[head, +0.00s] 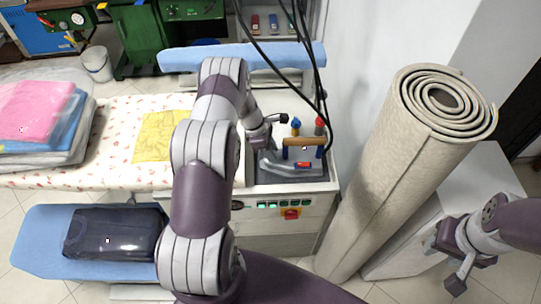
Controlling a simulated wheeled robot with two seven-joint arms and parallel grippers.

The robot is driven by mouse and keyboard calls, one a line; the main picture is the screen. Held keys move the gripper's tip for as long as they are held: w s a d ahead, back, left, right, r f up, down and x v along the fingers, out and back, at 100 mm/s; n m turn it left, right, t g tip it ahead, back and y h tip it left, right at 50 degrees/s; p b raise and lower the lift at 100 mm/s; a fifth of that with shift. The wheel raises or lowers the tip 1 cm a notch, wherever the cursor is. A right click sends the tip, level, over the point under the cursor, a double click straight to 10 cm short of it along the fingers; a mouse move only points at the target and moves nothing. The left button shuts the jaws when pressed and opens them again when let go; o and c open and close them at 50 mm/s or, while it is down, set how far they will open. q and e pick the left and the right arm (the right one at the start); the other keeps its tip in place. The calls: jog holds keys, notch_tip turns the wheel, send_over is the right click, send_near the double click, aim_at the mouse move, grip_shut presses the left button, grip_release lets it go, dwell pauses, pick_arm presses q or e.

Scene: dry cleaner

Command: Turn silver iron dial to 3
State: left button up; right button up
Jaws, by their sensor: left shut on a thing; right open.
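The silver iron (287,168) rests on the grey end plate of the pressing table, with a brown handle (304,141) on blue posts. A small red part shows low on its side. My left gripper (268,133) is at the left side of the iron, close to its handle. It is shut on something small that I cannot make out. The iron's dial and its setting cannot be read from here. My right gripper (447,264) is open and empty at the lower right, away from the iron.
A rolled carpet (383,165) stands upright right of the table, between my grippers. Dark cables hang over the iron. A yellow cloth (160,136) and folded laundry (38,115) lie to the left. A control panel with a red switch (291,214) is below the iron.

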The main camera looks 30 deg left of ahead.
pick_arm(q)
jog(key=m+b, duration=0.1)
jog(key=m+g+b, duration=0.1)
jog(key=m+b, duration=0.1)
jog(key=shift+f, duration=0.3)
jog(key=shift+w+d+r+m+g+b, duration=0.1)
jog(key=shift+m+g+b, duration=0.25)
jog(key=shift+m, duration=0.2)
jog(key=shift+r+m+g+b, duration=0.1)
jog(key=shift+m+g+b, duration=0.15)
jog(key=shift+m+b, duration=0.25)
jog(key=shift+m, duration=0.25)
jog(key=o, duration=1)
jog(key=shift+o, duration=0.2)
jog(key=shift+d, duration=0.1)
jog(key=shift+r, duration=0.1)
